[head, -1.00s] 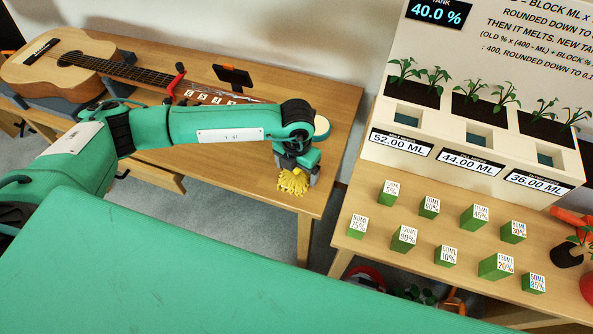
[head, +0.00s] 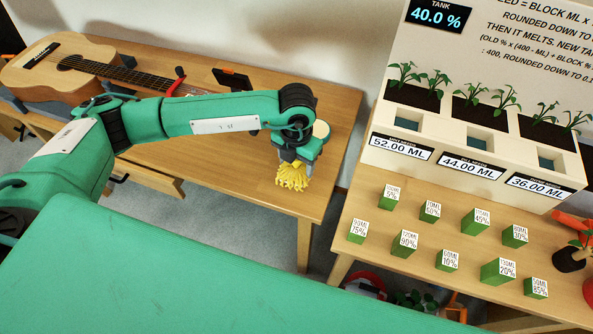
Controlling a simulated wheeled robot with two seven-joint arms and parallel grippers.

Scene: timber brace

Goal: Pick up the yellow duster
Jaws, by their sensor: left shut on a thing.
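The yellow duster (head: 291,177) is a shaggy yellow bundle at the right end of the left wooden table (head: 240,195). My left gripper (head: 294,163) points down and is shut on the duster, whose strands hang below the fingers. The duster looks slightly above the tabletop, though the gap is hard to judge. My right gripper is not in view.
A guitar (head: 60,70) lies at the table's far left, with a small dark device (head: 232,79) behind my arm. A round pale-topped thing (head: 321,130) is close beside the gripper. On the right table (head: 400,215) stand several green blocks (head: 405,243) and a planter (head: 470,140).

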